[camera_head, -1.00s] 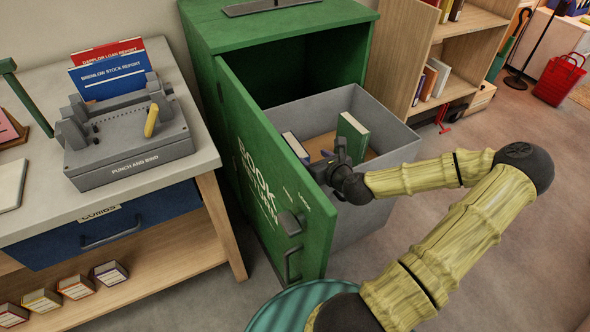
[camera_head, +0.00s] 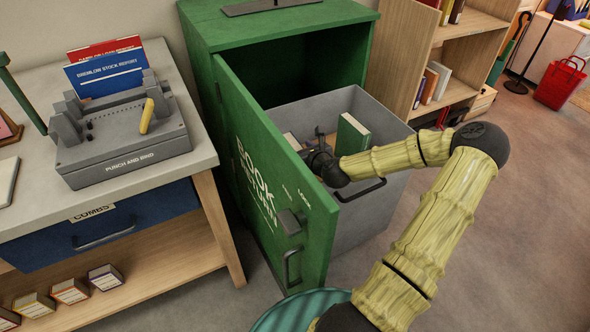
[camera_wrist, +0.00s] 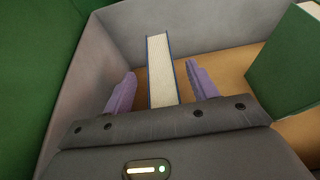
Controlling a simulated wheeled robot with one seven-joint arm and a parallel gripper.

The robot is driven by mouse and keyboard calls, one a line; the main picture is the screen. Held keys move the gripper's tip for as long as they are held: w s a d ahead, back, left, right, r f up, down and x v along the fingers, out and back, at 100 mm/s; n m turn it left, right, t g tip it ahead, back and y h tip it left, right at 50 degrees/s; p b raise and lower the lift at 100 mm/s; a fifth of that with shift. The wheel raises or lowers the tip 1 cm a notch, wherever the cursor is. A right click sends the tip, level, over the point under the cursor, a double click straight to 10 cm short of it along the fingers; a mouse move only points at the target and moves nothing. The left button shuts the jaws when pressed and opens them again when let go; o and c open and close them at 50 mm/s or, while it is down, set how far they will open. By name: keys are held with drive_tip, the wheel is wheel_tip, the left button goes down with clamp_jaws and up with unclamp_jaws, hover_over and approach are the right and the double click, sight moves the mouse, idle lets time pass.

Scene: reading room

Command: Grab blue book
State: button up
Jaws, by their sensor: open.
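The blue book (camera_wrist: 160,62) stands upright in the grey bin (camera_head: 375,205), its pale page edges facing the wrist camera and thin blue cover edges at the sides. In the head view only a small part of it (camera_head: 291,141) shows above the green door. My gripper (camera_wrist: 161,84) is open, with one purple finger on each side of the book. In the head view my gripper (camera_head: 312,152) is inside the bin, partly hiding the book.
A green book (camera_head: 352,135) stands to the right in the bin. The open green cabinet door (camera_head: 262,185) is close to the left of my gripper. A worktable (camera_head: 190,160) with a punch machine (camera_head: 125,135) stands at left, bookshelves (camera_head: 470,45) at right.

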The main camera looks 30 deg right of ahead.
drive_tip(key=shift+x, duration=1.1)
clamp_jaws()
drive_tip(key=shift+w, duration=0.1)
